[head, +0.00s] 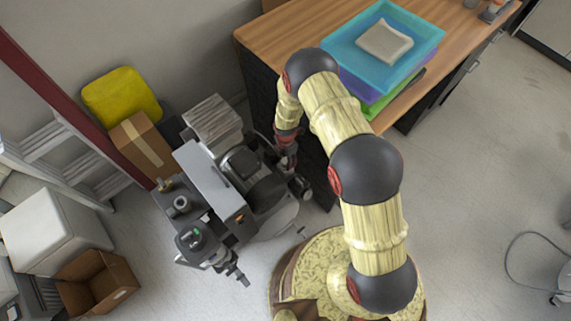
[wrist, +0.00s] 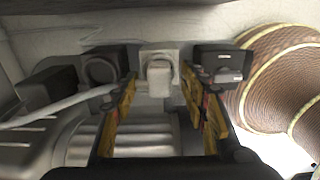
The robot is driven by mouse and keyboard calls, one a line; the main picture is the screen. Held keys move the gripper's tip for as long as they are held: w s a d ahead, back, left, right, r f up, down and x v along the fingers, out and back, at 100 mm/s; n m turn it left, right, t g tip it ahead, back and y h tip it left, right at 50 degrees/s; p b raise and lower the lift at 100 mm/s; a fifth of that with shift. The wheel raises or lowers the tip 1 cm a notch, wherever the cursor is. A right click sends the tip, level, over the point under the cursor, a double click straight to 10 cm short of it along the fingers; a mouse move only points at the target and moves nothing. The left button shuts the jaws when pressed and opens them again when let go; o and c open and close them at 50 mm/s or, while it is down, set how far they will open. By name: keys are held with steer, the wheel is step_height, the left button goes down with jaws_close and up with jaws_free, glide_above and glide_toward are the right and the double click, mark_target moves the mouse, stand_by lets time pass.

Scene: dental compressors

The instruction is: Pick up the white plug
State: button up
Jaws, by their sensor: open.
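The white plug (wrist: 160,76) shows in the wrist view at upper middle, a small pale block with a squarish protruding part, between two dark fittings. My gripper (wrist: 160,88) is open, with one yellow-and-black finger on each side of the plug in the picture. I cannot tell whether the fingers touch it or how far in depth they are from it. In the head view my gripper (head: 287,150) is low beside the grey compressor (head: 205,180), by the desk's end. The plug cannot be made out there.
Dark fittings stand left (wrist: 104,68) and right (wrist: 222,64) of the plug. A pale cable (wrist: 55,110) runs at left. A wooden desk (head: 275,42) with stacked trays (head: 430,40) stands beside my arm. Boxes and a ladder are at left; open floor is at right.

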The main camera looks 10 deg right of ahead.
steer(key=shift+f, duration=0.35)
steer(key=shift+c, duration=1)
jaws_close()
